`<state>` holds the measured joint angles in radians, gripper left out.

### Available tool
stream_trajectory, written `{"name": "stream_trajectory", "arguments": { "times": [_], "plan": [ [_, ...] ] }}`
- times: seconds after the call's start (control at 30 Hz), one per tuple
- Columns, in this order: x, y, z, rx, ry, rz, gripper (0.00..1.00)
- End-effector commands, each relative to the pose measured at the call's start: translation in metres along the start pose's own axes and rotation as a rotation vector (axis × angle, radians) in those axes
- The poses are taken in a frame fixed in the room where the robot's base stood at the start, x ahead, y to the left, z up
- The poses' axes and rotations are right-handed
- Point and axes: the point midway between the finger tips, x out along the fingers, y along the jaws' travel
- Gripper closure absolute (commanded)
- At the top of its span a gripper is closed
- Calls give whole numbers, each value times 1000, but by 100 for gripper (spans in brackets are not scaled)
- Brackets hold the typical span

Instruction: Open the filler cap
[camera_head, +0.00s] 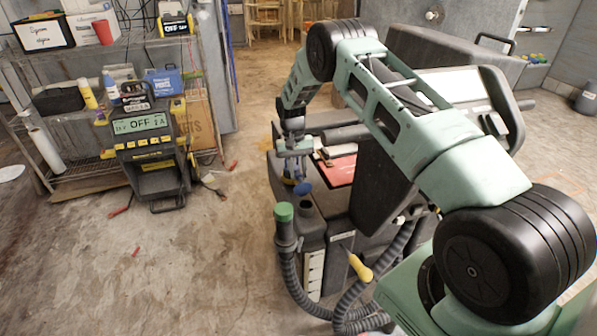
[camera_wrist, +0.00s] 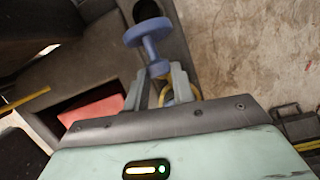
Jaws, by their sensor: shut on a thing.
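The blue filler cap (camera_head: 303,188) is a round disc with a stem. In the wrist view the cap (camera_wrist: 148,32) sticks out beyond my gripper (camera_wrist: 160,80), whose fingers are shut on its stem side. In the head view my gripper (camera_head: 294,152) is above the black machine, with the cap below its fingers. A dark round filler opening (camera_wrist: 146,10) shows uncovered just beyond the cap, and also in the head view (camera_head: 306,206). The cap is off the opening. Part of the stem is hidden between the fingers.
A green-capped hose end (camera_head: 284,212) stands at the machine's front left corner. A red surface (camera_head: 341,170) lies in a recess behind. A yellow-tipped handle (camera_head: 360,267) and grey hoses are at the front. A charger (camera_head: 146,145) and wire shelf stand left; floor between is mostly clear.

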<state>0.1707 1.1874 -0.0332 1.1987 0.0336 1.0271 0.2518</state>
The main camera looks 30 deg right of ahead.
Motion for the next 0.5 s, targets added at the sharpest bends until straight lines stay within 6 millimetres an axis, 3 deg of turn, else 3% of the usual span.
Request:
{"name": "stream_trajectory", "arguments": {
  "times": [0.47, 0.5],
  "plan": [
    [-1, -5, -2, -1, 10, -9, 100],
    [-1, -5, -2, -1, 10, -9, 73]
  ]
}}
